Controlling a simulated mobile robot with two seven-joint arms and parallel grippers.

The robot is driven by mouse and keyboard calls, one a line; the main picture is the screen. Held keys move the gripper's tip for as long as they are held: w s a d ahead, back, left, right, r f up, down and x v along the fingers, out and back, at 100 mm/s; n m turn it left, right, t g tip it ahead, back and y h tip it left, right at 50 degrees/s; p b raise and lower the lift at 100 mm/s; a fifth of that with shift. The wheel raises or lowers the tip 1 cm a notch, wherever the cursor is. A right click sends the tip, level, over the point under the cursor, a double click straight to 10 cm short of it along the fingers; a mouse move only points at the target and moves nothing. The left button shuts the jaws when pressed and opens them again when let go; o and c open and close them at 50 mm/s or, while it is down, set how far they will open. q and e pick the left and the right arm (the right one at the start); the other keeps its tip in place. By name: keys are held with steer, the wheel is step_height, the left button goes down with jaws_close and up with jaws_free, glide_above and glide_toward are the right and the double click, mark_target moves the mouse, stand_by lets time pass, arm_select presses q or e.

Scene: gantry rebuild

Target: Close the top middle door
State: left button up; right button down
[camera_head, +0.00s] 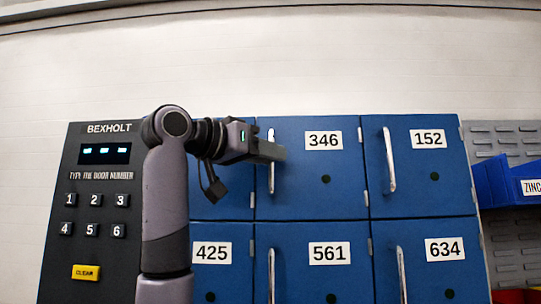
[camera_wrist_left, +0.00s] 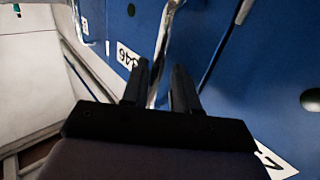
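The top middle door is the blue door labelled 346 (camera_head: 302,195). It looks about level with the doors around it; I cannot tell whether it stands slightly ajar. Its pale upright handle (camera_head: 271,183) is on its left side. My left gripper (camera_head: 273,151) is at the handle and covers its middle. In the left wrist view the handle (camera_wrist_left: 167,35) runs down between the two dark fingers of my left gripper (camera_wrist_left: 159,80). The fingers are apart, with a visible gap beside the handle. My right gripper is not in view.
Door 152 (camera_head: 425,180) is to the right. Doors 425 (camera_head: 225,275), 561 (camera_head: 315,275) and 634 (camera_head: 430,275) are below. A black keypad panel (camera_head: 88,215) is on the left. A blue bin (camera_head: 492,183) hangs at the right. My left arm crosses the front of the left column.

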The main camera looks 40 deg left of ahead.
arm_select(q)
steer(key=s+b, duration=0.1)
steer(key=s, duration=0.5)
steer(key=shift+s+a, duration=0.2)
stand_by(0.4)
